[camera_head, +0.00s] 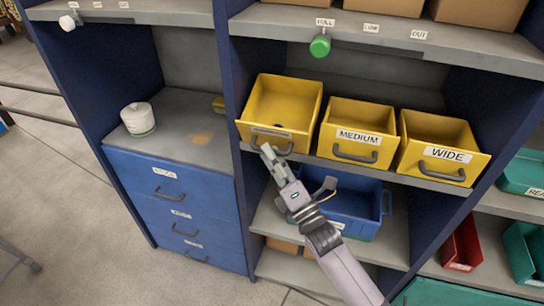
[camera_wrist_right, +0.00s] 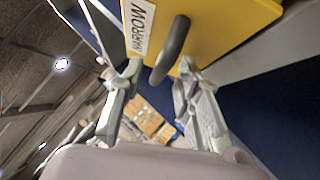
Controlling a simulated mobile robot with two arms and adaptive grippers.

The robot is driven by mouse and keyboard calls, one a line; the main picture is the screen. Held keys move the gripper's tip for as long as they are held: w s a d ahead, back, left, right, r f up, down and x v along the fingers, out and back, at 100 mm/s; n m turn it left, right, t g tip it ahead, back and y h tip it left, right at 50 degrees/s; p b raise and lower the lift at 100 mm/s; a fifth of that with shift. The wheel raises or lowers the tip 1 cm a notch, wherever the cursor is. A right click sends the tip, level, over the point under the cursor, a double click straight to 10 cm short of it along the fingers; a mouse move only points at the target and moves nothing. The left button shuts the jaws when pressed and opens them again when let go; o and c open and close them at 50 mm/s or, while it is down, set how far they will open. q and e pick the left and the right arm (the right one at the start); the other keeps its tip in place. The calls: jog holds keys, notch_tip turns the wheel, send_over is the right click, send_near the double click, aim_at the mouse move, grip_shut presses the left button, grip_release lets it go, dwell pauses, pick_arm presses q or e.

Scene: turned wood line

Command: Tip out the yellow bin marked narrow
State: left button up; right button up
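The yellow bin marked narrow (camera_head: 283,100) is the leftmost of three yellow bins on the middle shelf. It stands upright and looks empty inside. Its label is hard to read in the head view, but NARROW (camera_wrist_right: 142,22) shows in the right wrist view. My right gripper (camera_head: 268,152) is at the front of this bin. In the right wrist view, my right gripper (camera_wrist_right: 160,68) is open, with one finger on each side of the dark handle (camera_wrist_right: 172,48). I cannot tell whether a finger touches it. My left gripper is not in view.
The MEDIUM bin (camera_head: 359,114) and WIDE bin (camera_head: 438,135) stand to the right. A blue bin (camera_head: 352,203) sits below, partly behind my arm. A white pot (camera_head: 138,120) is on the left counter. A green knob (camera_head: 320,46) hangs from the shelf edge above.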

jog(key=v, duration=1.2)
jog(key=shift+d, duration=0.1)
jog(key=d+f+m+g+h, duration=0.35)
jog(key=f+m+h, duration=0.35)
jog(key=f, duration=1.3)
jog(key=s+d+f+m+g+h, duration=0.1)
jog(key=s+d+f+m+g, duration=0.2)
jog(key=f, duration=0.5)
jog(key=s+d+f+m+g+h, duration=0.1)
jog(key=s+d+f+m, duration=0.3)
jog(key=f, duration=0.5)
jog(key=s+d+f+m+g+h, duration=0.25)
jog(key=s+f+m+g, duration=0.35)
jog(key=s+f, duration=0.7)
jog(key=s+d+f+m+g, duration=0.2)
jog(key=s+f+m, duration=0.1)
jog(key=s, duration=0.8)
jog(key=s+d+f+m+g, duration=0.2)
jog(key=s+f+m, duration=0.2)
jog(key=s, duration=0.6)
jog(key=shift+s+f+g, duration=0.3)
jog(key=shift+s+g, duration=0.05)
